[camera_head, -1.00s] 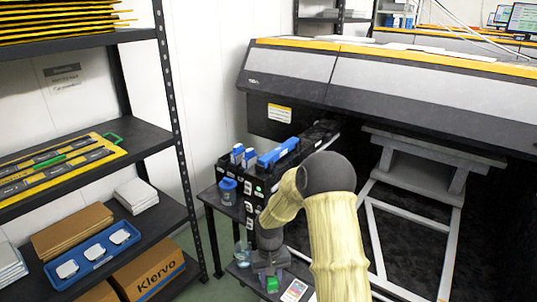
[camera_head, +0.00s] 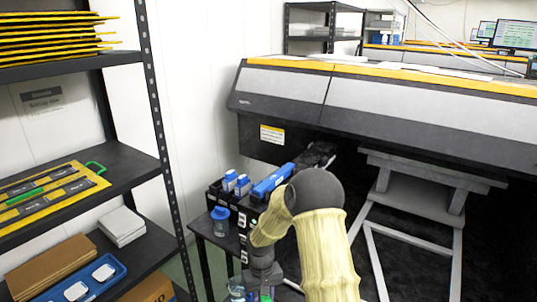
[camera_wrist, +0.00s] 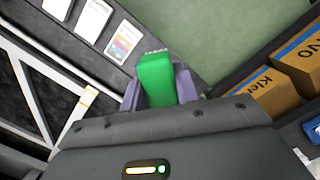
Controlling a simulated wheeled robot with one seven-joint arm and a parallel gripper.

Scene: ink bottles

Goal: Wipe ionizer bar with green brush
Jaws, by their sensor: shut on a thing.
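My gripper (camera_wrist: 155,90) has purple fingers closed on a green block-shaped piece, which I take to be the green brush (camera_wrist: 154,78). In the head view my gripper is at the bottom edge, low beside the black cart, mostly cut off and partly behind my arm. The ionizer bar cannot be told for sure; a long blue bar (camera_head: 272,182) lies on top of the ink bottle unit beside the large printer (camera_head: 400,115).
A shelf rack (camera_head: 120,165) stands at left with yellow trays, cartons and a blue tray (camera_head: 95,280). A blue-capped cup (camera_head: 220,222) stands on the cart. Cards (camera_wrist: 92,18) and boxes (camera_wrist: 300,55) flank my gripper. Green floor shows between them.

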